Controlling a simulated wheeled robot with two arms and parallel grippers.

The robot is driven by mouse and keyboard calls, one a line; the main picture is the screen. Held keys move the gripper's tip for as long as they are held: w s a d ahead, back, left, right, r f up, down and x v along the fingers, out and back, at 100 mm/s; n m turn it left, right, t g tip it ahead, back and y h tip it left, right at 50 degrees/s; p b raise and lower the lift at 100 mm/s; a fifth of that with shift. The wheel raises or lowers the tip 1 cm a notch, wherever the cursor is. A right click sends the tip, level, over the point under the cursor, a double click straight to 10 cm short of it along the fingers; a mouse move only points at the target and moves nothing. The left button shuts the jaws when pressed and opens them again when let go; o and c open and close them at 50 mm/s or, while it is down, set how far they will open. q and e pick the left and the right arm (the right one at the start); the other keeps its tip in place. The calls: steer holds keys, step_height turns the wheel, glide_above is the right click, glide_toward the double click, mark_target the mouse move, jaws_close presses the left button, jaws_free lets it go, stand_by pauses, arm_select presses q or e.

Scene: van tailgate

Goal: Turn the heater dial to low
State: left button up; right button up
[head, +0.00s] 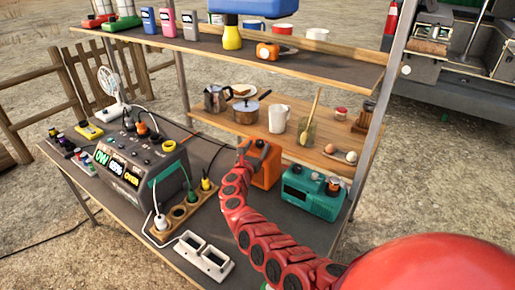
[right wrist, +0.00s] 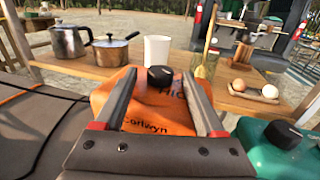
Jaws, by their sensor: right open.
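The heater (head: 267,170) is a small orange box on the table, beside the shelf's lower board. In the right wrist view its orange top (right wrist: 150,112) shows a black dial (right wrist: 160,77), with partly hidden lettering beside it that seems to begin "HI". Which way the dial points I cannot tell. My right gripper (head: 257,149) is open at the heater's top. In the right wrist view its two fingers (right wrist: 160,76) stand on either side of the dial, apart from it. My left gripper is not in view.
A teal box with a black knob (head: 312,192) stands close right of the heater. A pot (head: 247,113), a white mug (head: 279,118) and eggs (head: 340,152) are on the wooden board behind. A power station (head: 135,170) with several cables is at left.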

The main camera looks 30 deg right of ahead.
steer(key=shift+c, duration=0.3)
jaws_close()
stand_by(0.3)
